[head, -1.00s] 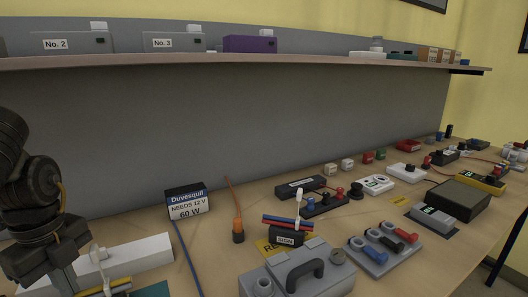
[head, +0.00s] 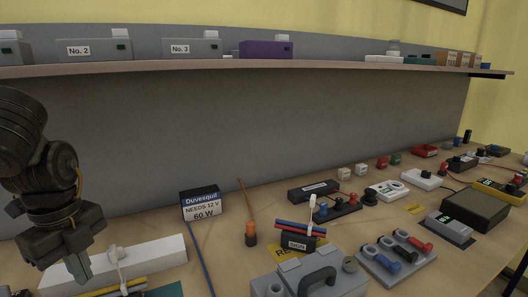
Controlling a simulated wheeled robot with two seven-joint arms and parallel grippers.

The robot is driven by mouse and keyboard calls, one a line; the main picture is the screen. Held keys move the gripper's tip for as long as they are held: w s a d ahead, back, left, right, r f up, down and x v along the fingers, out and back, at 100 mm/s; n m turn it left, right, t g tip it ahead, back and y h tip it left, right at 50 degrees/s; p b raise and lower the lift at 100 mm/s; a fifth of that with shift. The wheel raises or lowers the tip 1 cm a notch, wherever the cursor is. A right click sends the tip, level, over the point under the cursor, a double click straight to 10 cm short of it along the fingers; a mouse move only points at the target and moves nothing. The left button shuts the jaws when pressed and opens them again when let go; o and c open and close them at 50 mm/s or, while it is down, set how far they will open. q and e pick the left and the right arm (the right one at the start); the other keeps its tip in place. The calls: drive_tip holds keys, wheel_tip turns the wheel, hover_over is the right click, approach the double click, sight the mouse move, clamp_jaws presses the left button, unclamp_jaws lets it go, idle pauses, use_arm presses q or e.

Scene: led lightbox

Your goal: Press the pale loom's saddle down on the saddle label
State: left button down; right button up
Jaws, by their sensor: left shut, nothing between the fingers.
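A bundle of yellow and dark cables (head: 132,288) with an upright white tie lies at the bottom left, partly cut off. A second bundle, of red and blue cables (head: 292,225), also has a white tie and sits by a black block (head: 297,242) on a yellow label (head: 289,254). I cannot tell which is the pale loom, and no saddle label is clearly readable. A teal patch (head: 168,290) shows beside the yellow cables. My left gripper (head: 81,275) points down, shut and empty, left of the yellow bundle's tie. My right gripper is out of view.
A long white bar (head: 160,253) lies behind the yellow cables. A Duvesquil box (head: 201,204), a blue cable and an orange-handled tool (head: 250,236) stand mid-bench. A grey case (head: 325,280) and a lever block (head: 395,256) are to the right. A shelf (head: 250,64) overhangs the back.

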use_arm(q)
drive_tip(key=shift+r+p, duration=1.2)
drive_tip(key=shift+r, duration=0.85)
